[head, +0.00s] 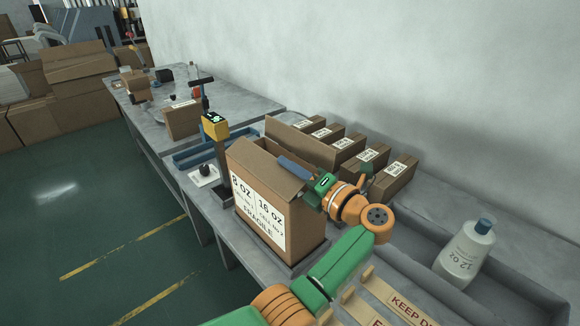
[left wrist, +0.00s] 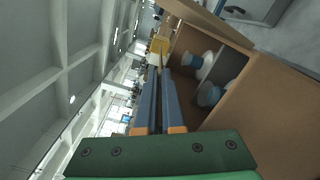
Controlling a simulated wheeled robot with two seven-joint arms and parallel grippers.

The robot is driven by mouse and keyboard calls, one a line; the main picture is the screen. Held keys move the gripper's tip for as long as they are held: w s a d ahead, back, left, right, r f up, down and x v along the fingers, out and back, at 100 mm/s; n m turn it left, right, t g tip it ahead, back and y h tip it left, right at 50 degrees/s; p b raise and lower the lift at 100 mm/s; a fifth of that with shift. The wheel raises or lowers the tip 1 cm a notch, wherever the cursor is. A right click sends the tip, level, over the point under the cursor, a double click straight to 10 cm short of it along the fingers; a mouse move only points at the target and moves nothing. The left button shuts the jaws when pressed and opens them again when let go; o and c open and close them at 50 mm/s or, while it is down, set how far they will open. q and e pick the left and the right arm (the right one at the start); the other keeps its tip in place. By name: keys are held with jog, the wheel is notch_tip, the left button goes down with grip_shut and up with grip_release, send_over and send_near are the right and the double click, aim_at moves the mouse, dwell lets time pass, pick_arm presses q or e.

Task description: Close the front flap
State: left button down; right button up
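The open cardboard box (head: 283,218) stands upright on the bench, with a white "16 OZ FRAGILE" label on its side. A tan flap (head: 262,166) lies slanted over part of its top, by my left gripper (head: 294,168). The gripper's blue fingers lie close together with nothing between them, above the box top. I cannot tell whether they touch the flap. In the left wrist view the fingers (left wrist: 158,76) reach beside the open box (left wrist: 265,105). White bottles with blue parts (left wrist: 208,94) stand inside it. My right gripper is not in view.
Several long brown cartons (head: 345,150) lie behind the box. A yellow-headed device (head: 215,126) on a post stands at its far left. Wooden strips (head: 390,300) lie near the front.

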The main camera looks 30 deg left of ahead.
pick_arm(q)
jog(key=shift+a, duration=0.1)
jog(key=c, duration=1.3)
grip_release()
jog(key=shift+o, duration=1.3)
jog(key=shift+a, duration=0.3)
jog(key=shift+d, duration=0.1)
